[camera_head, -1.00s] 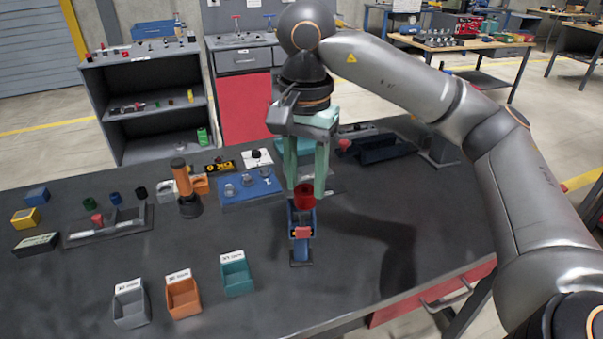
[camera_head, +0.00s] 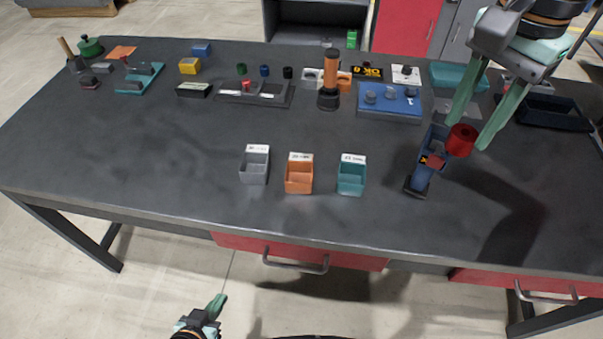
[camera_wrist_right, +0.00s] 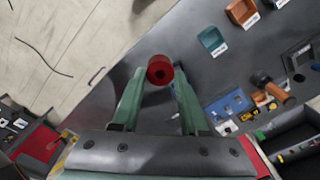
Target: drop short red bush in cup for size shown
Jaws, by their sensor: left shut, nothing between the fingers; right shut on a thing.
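My right gripper (camera_head: 469,132) is shut on a red bush (camera_head: 461,140), a short cylinder with a hole that shows in the right wrist view (camera_wrist_right: 160,70). The bush shows beside the upper end of a blue stand (camera_head: 423,176); I cannot tell whether they touch. The stand carries a small red block with a dark mark. Three open cups with white labels stand left of it: grey (camera_head: 254,168), orange (camera_head: 299,178) and teal (camera_head: 351,180). Their labels are too small to read. My left gripper (camera_head: 218,304) is shut and empty, low in front of the table.
A blue tray (camera_head: 390,112) with grey knobs and an orange-black upright tool (camera_head: 329,80) stand behind the cups. A dark holder (camera_head: 270,98) and small coloured parts lie further left. A dark bin (camera_head: 555,113) is at right. The table's front left is clear.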

